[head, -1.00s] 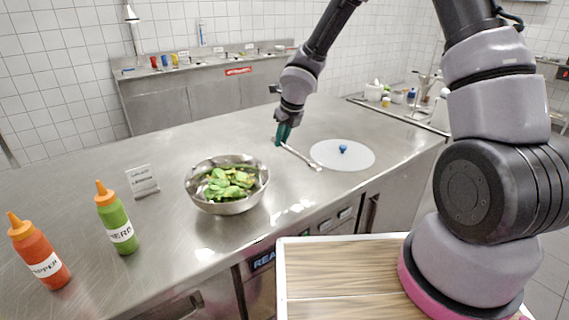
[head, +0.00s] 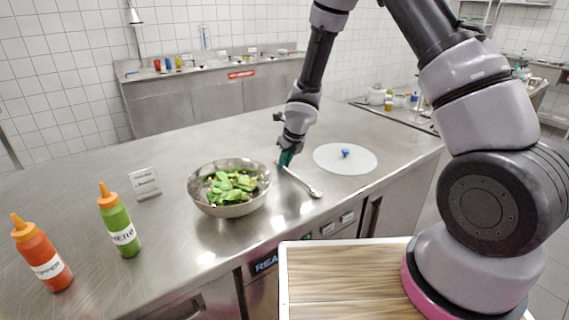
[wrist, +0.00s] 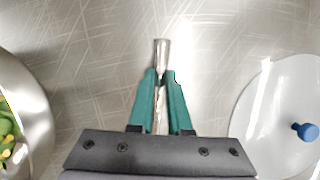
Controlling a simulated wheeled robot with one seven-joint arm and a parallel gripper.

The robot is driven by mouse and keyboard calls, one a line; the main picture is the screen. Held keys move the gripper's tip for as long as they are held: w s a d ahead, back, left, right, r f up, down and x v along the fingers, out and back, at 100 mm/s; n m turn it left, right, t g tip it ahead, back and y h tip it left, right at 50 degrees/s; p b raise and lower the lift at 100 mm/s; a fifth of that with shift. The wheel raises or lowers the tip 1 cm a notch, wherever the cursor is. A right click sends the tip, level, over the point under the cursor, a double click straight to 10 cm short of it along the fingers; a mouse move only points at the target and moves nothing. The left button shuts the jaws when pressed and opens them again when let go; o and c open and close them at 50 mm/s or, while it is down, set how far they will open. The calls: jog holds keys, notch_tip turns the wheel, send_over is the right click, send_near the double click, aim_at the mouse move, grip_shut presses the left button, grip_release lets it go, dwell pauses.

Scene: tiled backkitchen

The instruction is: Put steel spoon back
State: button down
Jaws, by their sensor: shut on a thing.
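The steel spoon (head: 303,183) is at the counter between the steel bowl and the white lid, its bowl end towards the counter's front edge. My gripper (head: 285,159) is shut on its handle end. In the wrist view the green fingers (wrist: 160,84) close on the handle, and the handle tip (wrist: 162,50) sticks out past them. The rest of the spoon is hidden behind the gripper there. I cannot tell whether the spoon touches the counter along its length.
The steel bowl (head: 203,207) with green leaves stands left of the spoon. The white lid (head: 330,166) with a blue knob lies to the right. A small sign (head: 145,183), a green bottle (head: 120,225) and an orange-red bottle (head: 42,258) stand further left. The counter behind is clear.

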aim_at(292, 173)
jog(key=c, duration=0.9)
grip_release()
jog(key=shift+f, duration=0.1)
jog(key=shift+o, duration=0.2)
jog(key=v, duration=1.2)
jog(key=s+d+r+m+t+h, duration=0.1)
jog(key=s+d+r+m+h, duration=0.15)
jog(key=d+r+m, duration=0.75)
jog(key=s+d+r+m+t+h, duration=0.1)
jog(key=s+d+r+m, duration=0.2)
jog(key=d+r+m, duration=0.65)
jog(key=s+r+m+y, duration=0.1)
jog(key=s+r+m, duration=0.3)
jog(key=s+m, duration=0.4)
jog(key=s+r+m+t+y, duration=0.1)
jog(key=s+r+m, duration=0.3)
jog(key=m, duration=1.5)
jog(key=s+y, duration=0.1)
jog(key=s, duration=0.3)
jog(key=shift+s+d+r+t, duration=0.25)
jog(key=shift+r+t, duration=0.05)
jog(key=shift+r, duration=0.05)
